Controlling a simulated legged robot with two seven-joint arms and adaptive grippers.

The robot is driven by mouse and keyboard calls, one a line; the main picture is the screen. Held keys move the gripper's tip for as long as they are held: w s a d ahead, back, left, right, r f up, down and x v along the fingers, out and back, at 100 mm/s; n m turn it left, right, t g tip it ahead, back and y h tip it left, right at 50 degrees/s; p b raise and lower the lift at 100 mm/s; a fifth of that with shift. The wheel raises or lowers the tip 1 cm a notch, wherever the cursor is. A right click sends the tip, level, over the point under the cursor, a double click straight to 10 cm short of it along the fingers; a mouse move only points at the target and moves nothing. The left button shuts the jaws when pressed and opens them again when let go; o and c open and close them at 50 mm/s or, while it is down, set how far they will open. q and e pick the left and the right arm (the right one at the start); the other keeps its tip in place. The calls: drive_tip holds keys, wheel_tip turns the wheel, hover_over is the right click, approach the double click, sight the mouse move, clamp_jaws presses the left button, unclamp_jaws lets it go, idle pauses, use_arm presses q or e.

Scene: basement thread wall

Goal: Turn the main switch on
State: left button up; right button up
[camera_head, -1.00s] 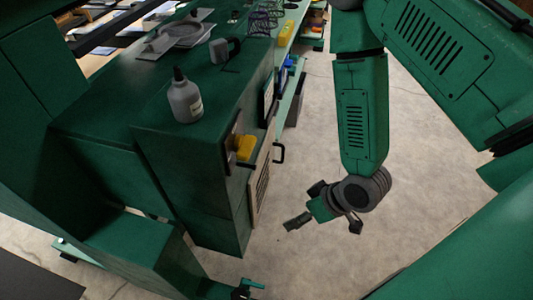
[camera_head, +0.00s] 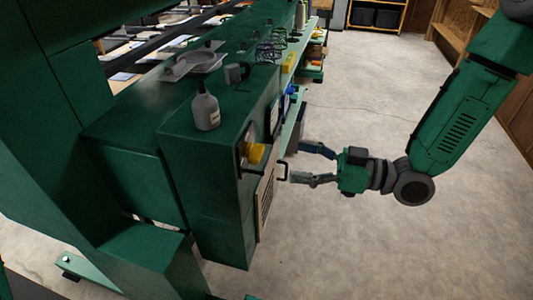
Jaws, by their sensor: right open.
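A yellow switch knob (camera_head: 256,153), which looks like the main switch, sits on a plate on the right-hand side face of the green machine cabinet (camera_head: 203,180). My right gripper (camera_head: 298,162) is open and empty, to the right of the knob and apart from it. Its two fingers point left toward the cabinet side, one above the other. The lower fingertip is close in the picture to the black handle (camera_head: 282,171) below the knob; I cannot tell if they touch. My left gripper cannot be made out.
A grey bottle (camera_head: 206,110) stands on the cabinet top near its edge. A grey cup-like object (camera_head: 235,74) and a metal part (camera_head: 194,63) lie farther back. A vented panel (camera_head: 267,205) is below the knob. The concrete floor (camera_head: 370,250) at the right is clear.

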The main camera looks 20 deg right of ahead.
sight(262, 153)
drive_tip(key=x, duration=0.7)
drive_tip(key=shift+s+a, duration=0.1)
drive_tip(key=shift+s, duration=0.05)
drive_tip(key=shift+w+a, duration=0.15)
drive_tip(key=shift+w, duration=0.25)
drive_tip(key=shift+a, duration=0.2)
drive_tip(key=c, duration=1.2)
